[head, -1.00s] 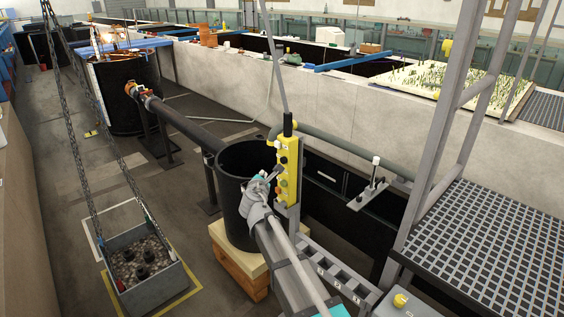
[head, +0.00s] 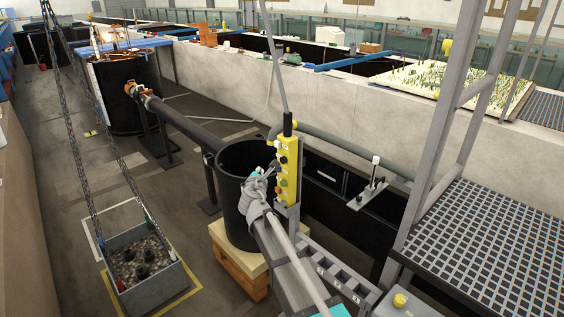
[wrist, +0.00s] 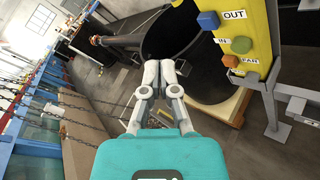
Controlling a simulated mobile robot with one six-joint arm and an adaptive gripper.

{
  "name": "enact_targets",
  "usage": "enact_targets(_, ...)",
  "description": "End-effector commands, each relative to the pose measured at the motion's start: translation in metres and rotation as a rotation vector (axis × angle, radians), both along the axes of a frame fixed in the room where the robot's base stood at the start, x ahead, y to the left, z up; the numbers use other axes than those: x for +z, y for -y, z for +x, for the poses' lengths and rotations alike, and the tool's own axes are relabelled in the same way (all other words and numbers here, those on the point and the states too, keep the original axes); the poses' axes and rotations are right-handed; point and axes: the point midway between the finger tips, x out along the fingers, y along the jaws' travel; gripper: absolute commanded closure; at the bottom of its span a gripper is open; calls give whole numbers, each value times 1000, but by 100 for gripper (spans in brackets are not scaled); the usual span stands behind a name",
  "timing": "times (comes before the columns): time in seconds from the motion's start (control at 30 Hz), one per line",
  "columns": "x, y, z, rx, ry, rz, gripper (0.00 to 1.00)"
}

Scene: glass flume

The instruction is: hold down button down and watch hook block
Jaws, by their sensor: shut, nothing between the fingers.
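The yellow control pendant (head: 288,172) hangs upright in front of the black tub. My gripper (head: 273,170) is at its left side in the head view, fingers together; contact with a button cannot be told. In the wrist view the shut fingertips (wrist: 161,66) lie left of the pendant, over the tub. No down label is readable. The hook block is not visible; two chains (head: 107,140) run up from a grey gravel-filled box (head: 152,288).
The black tub (head: 232,205) stands on a wooden block (head: 240,270) behind my gripper. A grey pipe (head: 190,128) joins it from the left. A grated platform with railing (head: 490,245) stands at right. Floor is open between box and tub.

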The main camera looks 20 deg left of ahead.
Motion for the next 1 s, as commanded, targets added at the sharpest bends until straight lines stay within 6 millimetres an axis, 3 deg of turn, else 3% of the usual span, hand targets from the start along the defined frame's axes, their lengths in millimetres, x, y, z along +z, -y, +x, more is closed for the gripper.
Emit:
enact_targets(0.6,0,31,54,-2,0,0,100)
enact_targets(1.0,0,37,63,-1,1,0,100)
